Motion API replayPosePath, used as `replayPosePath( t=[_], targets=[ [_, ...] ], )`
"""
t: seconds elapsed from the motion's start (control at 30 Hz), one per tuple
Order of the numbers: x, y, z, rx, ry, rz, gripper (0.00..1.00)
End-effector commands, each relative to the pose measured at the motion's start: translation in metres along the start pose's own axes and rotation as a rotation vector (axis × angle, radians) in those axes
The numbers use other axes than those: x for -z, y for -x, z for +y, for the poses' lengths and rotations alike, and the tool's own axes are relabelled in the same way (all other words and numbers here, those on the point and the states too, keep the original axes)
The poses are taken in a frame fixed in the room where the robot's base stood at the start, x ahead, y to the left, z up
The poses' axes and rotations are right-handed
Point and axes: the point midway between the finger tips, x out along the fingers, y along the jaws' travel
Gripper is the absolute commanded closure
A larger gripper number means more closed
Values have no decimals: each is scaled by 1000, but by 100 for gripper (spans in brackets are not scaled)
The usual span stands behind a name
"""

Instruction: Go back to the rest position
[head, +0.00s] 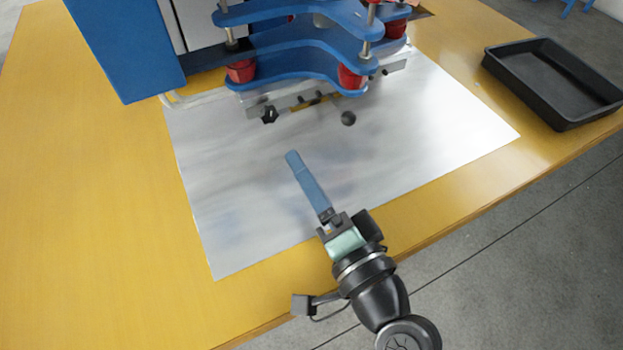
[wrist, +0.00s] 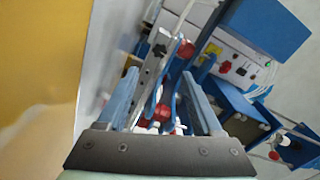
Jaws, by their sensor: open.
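My gripper (head: 292,157) reaches over the metal sheet (head: 235,215) on the table, its long blue fingers pointing toward the blue welding machine (head: 290,70). In the head view the two fingers overlap. In the wrist view my gripper (wrist: 165,85) shows its two blue fingers apart with nothing held between them; the machine's red parts and metal bar lie beyond. The fingertips are short of the machine's front bar (head: 330,95) in the head view and do not appear to touch it.
A black tray (head: 487,62) stands on the right of the yellow table (head: 75,200). The machine has black knobs (head: 348,118) at its front. The sheet between my gripper and the machine is bare, and the table's left side is clear.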

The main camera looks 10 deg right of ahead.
Motion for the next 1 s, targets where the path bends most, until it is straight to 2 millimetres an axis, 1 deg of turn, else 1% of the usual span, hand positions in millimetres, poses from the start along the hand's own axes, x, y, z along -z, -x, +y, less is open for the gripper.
replayPosePath(
  t=[0.03, 0.1, 0.2, 0.7, 0.77, 0.87, 0.97, 1.0],
  targets=[
    [0, 5, 0, -1, 0, 1, 33],
    [0, 9, 0, -1, 1, 1, 33],
    [0, 11, 0, 1, 1, 1, 33],
    [0, 11, -1, 1, 2, 0, 33],
    [2, 7, -5, 6, 23, 3, 33],
    [10, -7, -26, 24, 125, 20, 33],
    [26, -29, -70, 59, 322, 73, 33],
    [33, -38, -93, 77, 417, 106, 33]
  ],
)
